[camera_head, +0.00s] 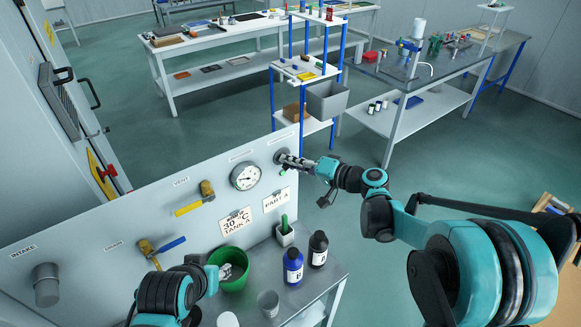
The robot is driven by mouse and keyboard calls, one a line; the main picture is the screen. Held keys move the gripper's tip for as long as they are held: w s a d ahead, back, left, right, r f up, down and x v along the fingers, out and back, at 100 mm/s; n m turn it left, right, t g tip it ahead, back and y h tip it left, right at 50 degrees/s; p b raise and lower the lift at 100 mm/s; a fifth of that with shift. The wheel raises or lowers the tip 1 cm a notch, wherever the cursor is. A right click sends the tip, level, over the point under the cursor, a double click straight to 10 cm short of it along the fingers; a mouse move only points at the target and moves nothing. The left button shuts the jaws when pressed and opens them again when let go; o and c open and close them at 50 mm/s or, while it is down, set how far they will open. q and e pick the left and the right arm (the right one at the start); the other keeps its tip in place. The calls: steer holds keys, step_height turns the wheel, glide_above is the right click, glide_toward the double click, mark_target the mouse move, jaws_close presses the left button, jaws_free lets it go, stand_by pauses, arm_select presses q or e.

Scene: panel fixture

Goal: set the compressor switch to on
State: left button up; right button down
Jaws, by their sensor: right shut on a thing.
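The grey panel (90,230) slopes up across the left and middle of the head view. Near its upper right end is a round grey switch (281,156), partly covered by my right gripper (290,160). The gripper comes in from the right and its fingers are shut on the switch's knob. The switch's label and setting cannot be read. My left arm enters at the bottom left, and its gripper (226,271) seems to be over the green bowl; its fingers are too unclear to tell open from shut.
Below stand the green bowl (236,254), a blue bottle (293,266), a black bottle (318,249) and a grey cup (268,303).

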steer(key=m+b, duration=0.1)
steer(key=m+y+b, duration=0.1)
steer(key=shift+f+m, duration=0.2)
steer(key=shift+m, duration=0.2)
steer(key=shift+m+t+y+b, duration=0.4)
steer(key=shift+m+y+b, duration=0.25)
steer(key=shift+m, duration=0.35)
steer(key=shift+r, duration=0.1)
steer(key=c, duration=1.6)
jaws_free()
steer(key=shift+d, duration=0.15)
steer(key=v, duration=1.2)
